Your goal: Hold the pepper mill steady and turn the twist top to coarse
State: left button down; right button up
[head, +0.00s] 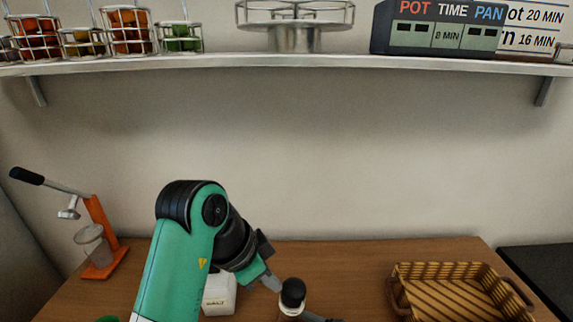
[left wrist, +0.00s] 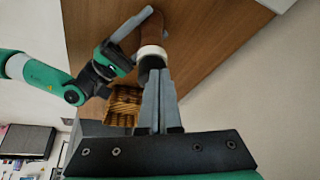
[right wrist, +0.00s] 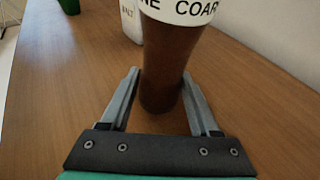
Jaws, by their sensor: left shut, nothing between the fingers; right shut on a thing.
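The pepper mill has a brown body (right wrist: 163,75), a white lettered band (right wrist: 185,8) reading "NE COAR", and a dark top (head: 292,290). It also shows in the left wrist view (left wrist: 148,36). My right gripper (right wrist: 160,85) is shut on the brown body below the band; in the left wrist view its fingers reach the body from the side. My left gripper (left wrist: 158,78) is shut and empty, its fingertips at the mill's top end; I cannot tell whether they touch it. In the head view the left gripper (head: 272,284) is just left of the top.
A white salt container (head: 219,294) stands left of the mill. A wicker basket (head: 455,268) is at the right and an orange lever press (head: 98,238) at the far left. A loaded shelf (head: 290,64) crosses the wall above.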

jog(key=shift+f, duration=0.1)
pick_arm(q)
jog(key=r, duration=0.5)
jog(key=shift+d+r, duration=0.1)
jog(key=shift+d, duration=0.1)
pick_arm(e)
jog(key=o, duration=1.1)
jog(key=shift+c, duration=0.2)
jog(key=shift+d, duration=0.1)
